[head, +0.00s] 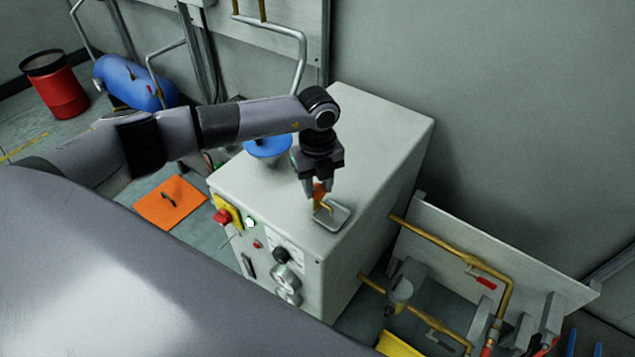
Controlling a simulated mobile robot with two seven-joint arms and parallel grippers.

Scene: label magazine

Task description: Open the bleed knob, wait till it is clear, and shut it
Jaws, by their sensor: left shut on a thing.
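The bleed knob (319,189) is a small orange piece on a short brass fitting on top of the pale grey cabinet (385,120). My left gripper (318,194) points down from above and is shut on the knob; its fingers hide part of it. A small grey metal tray (341,222) lies on the cabinet top just under the brass spout. Whether any liquid or bubbles come from the spout is too small to tell. My right gripper is not in view.
A blue round-topped item (268,146) stands on the cabinet behind my left arm. Brass pipes (440,243) run along a panel at right. An orange floor plate (170,204) lies left.

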